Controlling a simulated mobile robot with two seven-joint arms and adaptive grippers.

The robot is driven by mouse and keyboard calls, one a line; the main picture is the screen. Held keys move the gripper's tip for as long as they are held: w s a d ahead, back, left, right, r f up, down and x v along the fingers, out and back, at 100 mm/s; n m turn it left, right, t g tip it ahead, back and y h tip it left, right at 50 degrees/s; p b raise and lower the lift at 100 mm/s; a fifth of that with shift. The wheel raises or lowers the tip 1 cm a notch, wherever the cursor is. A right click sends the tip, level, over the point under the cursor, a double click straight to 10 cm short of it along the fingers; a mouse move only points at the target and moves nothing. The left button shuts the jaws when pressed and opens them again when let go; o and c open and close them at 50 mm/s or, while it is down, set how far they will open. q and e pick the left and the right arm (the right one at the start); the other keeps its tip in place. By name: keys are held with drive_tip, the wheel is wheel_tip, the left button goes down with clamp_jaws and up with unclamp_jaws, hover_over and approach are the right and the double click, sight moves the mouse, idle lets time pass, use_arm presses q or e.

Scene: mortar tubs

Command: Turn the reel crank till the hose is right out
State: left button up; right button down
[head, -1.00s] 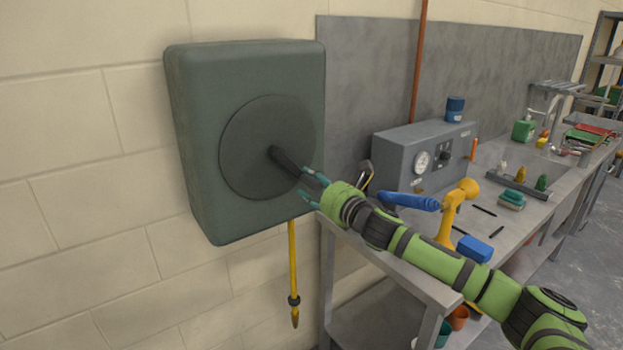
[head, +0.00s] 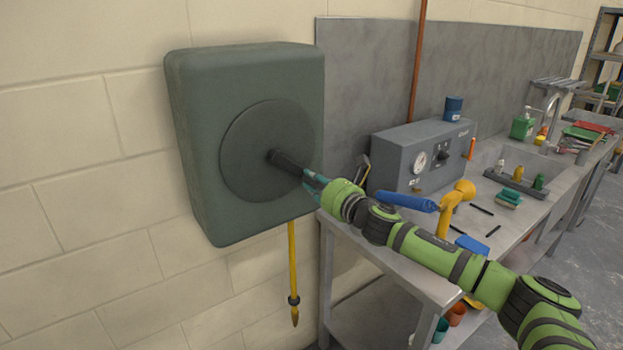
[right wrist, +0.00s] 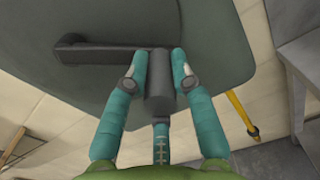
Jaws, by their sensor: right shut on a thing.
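The hose reel (head: 190,140) is a dark green box on the block wall, with a round grey disc (head: 240,175) on its face. A dark crank (head: 287,164) stands out from the disc. In the right wrist view, the crank arm runs left from its handle (right wrist: 160,82). My right gripper (head: 312,180) is shut on the crank handle; its teal fingers (right wrist: 160,80) lie on both sides of it. The yellow hose (head: 292,260) hangs below the reel, its end well above the floor; it also shows in the right wrist view (right wrist: 240,112). My left gripper is out of view.
A metal bench (head: 400,258) stands right of the reel, under my right arm. It bears a grey box with a gauge (head: 405,160), a yellow stand with a blue piece (head: 447,210), and a blue block (head: 470,245). The wall left of the reel is clear.

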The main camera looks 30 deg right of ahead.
drive_tip(key=shift+d+r, duration=0.15)
drive_tip(key=shift+r, duration=0.1)
drive_tip(key=c, duration=1)
unclamp_jaws()
drive_tip(key=shift+c, duration=0.2)
drive_tip(key=shift+f, duration=0.1)
drive_tip(key=shift+s+f, duration=0.1)
drive_tip(key=shift+s, duration=0.35)
drive_tip(key=s+d, duration=0.1)
drive_tip(key=s, duration=1)
drive_tip(key=shift+d, duration=0.35)
